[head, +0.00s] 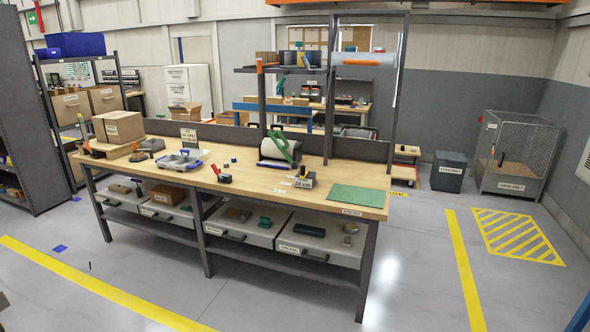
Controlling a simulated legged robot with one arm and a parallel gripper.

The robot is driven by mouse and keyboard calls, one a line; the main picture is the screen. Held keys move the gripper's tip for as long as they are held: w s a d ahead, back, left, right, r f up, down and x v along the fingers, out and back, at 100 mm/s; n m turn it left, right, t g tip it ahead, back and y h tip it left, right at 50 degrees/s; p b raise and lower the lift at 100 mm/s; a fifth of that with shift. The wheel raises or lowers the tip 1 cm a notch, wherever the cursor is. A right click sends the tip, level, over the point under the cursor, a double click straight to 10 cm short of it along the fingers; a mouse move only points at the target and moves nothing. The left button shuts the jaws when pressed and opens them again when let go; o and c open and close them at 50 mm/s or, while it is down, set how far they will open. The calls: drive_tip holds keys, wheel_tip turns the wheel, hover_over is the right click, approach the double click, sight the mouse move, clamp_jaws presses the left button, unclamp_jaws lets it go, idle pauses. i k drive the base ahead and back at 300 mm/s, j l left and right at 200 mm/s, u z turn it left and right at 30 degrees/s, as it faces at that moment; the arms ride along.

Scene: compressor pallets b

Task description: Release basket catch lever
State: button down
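A grey wire-mesh basket (540,150) stands on the floor at the far right, beyond the workbench, with a white label low on its front. A small orange-red upright part (493,152) and a dark part (501,159) show at its front left; I cannot tell whether either is the catch lever. On the bench, a white and dark cylindrical unit (272,150) has a green handle-like part (284,147) over it. My gripper is not in view.
The long wooden workbench (240,190) fills the middle, with grey drawers below and a green mat (357,195) at its right end. A dark lidded bin (448,171) stands left of the basket. Yellow floor stripes (463,265) and open floor lie to the right.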

sight(304, 59)
drive_tip(key=i, duration=3.45)
drive_tip(key=i+u, duration=0.1)
drive_tip(key=u, duration=0.35)
